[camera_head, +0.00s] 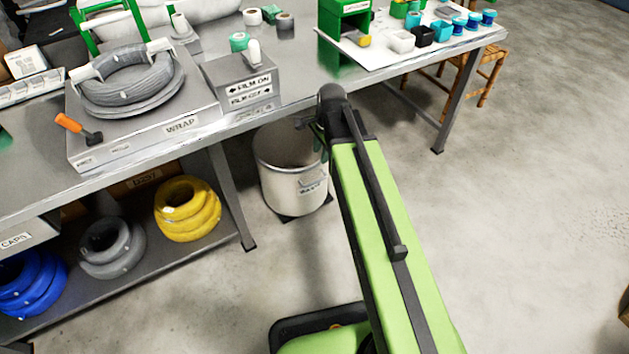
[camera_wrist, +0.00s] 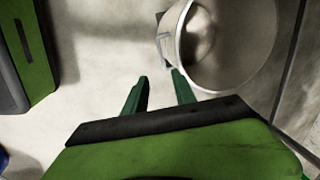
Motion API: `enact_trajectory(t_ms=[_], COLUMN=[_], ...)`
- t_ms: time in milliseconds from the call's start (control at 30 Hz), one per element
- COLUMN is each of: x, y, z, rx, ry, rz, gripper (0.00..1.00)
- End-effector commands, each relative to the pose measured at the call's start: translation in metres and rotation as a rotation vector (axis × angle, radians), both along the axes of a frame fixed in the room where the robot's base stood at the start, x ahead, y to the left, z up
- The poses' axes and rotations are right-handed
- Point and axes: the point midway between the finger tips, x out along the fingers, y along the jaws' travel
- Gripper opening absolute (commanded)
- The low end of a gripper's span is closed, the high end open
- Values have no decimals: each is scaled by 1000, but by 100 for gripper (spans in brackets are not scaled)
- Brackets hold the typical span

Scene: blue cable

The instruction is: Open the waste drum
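The waste drum (camera_head: 291,187) is a pale cylinder with a label and handle on its front, standing on the floor beneath the bench edge. Its top looks open in the head view, with the inside showing; no lid can be made out. In the wrist view the round rim and hollow inside of the drum (camera_wrist: 232,92) fill the upper right, with a small plate at its left side. My gripper (camera_wrist: 160,76) has two green fingers spread apart with nothing between them. The right fingertip appears close to the drum's rim; contact cannot be told. In the head view my arm mostly hides the gripper.
The metal bench (camera_head: 300,85) stands above and behind the drum, with a leg (camera_head: 232,200) to the drum's left. A lower shelf (camera_head: 150,265) holds blue, grey and yellow coils. Open floor (camera_head: 520,220) lies to the right.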

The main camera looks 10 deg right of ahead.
Motion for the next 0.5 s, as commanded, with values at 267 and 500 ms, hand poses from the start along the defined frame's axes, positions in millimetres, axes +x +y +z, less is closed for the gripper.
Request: enact_trajectory(t_ms=[267, 500], x=[2, 8], y=[0, 1], z=[-9, -48], rx=[4, 4], ry=[0, 0], rz=[-22, -21], gripper=[33, 33])
